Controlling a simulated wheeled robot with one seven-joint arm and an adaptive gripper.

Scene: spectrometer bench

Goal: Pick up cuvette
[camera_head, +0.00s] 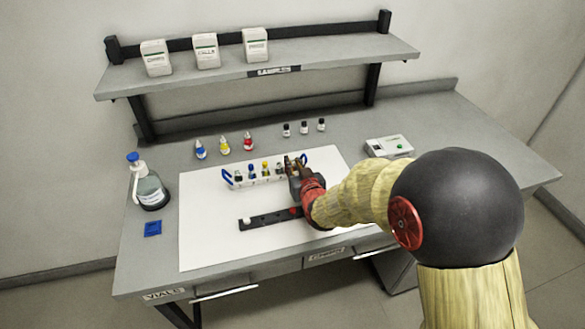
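A pale rack (245,183) with blue end handles stands on the white mat and holds several small items with dark, blue and yellow tops. They are too small for me to tell whether one is the cuvette. My gripper (295,161) is at the right part of the rack, with its two dark fingers seen from behind. It hides part of the rack, and whether anything is between the fingers cannot be seen. A dark strip (265,219) lies in front of the rack, with a white item at its left end and a red one near its right; my arm covers its right end.
Dropper bottles in blue (200,150), yellow (224,146) and red (248,142) and dark vials (304,128) line the back. A wash bottle (150,188) and blue square (153,229) are left. The mat's front left (205,240) is clear.

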